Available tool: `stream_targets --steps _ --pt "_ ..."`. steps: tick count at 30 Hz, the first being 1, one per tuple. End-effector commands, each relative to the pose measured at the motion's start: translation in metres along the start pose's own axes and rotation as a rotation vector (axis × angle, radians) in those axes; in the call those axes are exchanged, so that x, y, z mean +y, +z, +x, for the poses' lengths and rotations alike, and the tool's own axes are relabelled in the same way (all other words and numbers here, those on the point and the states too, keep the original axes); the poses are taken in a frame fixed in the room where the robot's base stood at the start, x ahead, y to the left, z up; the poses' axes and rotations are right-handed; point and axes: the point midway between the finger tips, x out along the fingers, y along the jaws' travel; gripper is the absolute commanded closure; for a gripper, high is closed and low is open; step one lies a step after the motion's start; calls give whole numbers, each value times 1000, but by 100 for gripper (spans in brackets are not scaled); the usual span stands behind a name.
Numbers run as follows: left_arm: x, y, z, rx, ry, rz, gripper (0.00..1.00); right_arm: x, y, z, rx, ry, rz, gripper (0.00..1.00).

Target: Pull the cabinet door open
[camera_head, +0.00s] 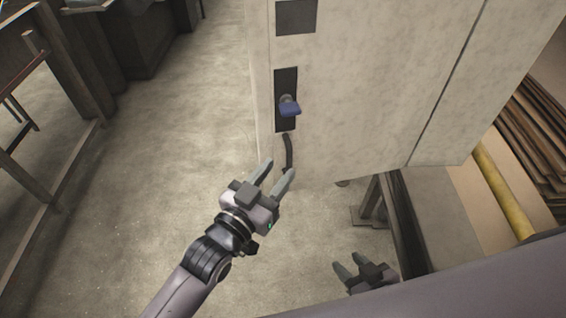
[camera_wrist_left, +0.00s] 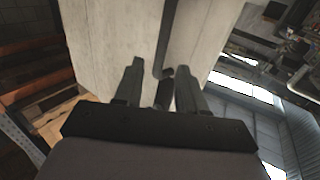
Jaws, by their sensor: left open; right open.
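The pale cabinet door (camera_head: 360,90) stands upright in the upper middle of the head view and looks closed. A dark curved handle (camera_head: 287,150) is near its lower left edge, below a black plate with a blue knob (camera_head: 289,106). My left gripper (camera_head: 279,168) is open, with its fingertips at the handle's lower end. In the left wrist view, the open fingers (camera_wrist_left: 160,66) point at the cabinet, with a dark bar (camera_wrist_left: 163,92) between them; contact cannot be told. My right gripper (camera_head: 349,265) is open and empty at the lower right, apart from the door.
Stacked wooden boards (camera_head: 535,140) and a yellow pole (camera_head: 502,190) lie right of the cabinet. A dark metal frame (camera_head: 402,220) stands below it. A wooden bench frame (camera_head: 65,80) is at the left. The floor (camera_head: 170,150) between is clear.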

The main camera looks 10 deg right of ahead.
Motion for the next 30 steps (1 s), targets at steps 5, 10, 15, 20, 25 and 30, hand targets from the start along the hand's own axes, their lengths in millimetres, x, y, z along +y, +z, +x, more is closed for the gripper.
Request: stream_targets --steps 5,10,15,20,25,30 --pt "0 1 -20 -1 0 0 60 0 1 0 0 0 0 57" --pt "1 0 -26 0 1 0 60 0 1 0 0 0 0 57" --pt "1 0 -26 0 1 0 60 0 1 0 0 0 0 57" --pt "1 0 -26 0 1 0 60 0 1 0 0 0 0 57" --pt "0 0 -26 -2 0 -1 60 0 1 0 0 0 0 57" --pt "-10 8 -37 -75 -43 -21 60 0 1 0 -1 0 -1 57"
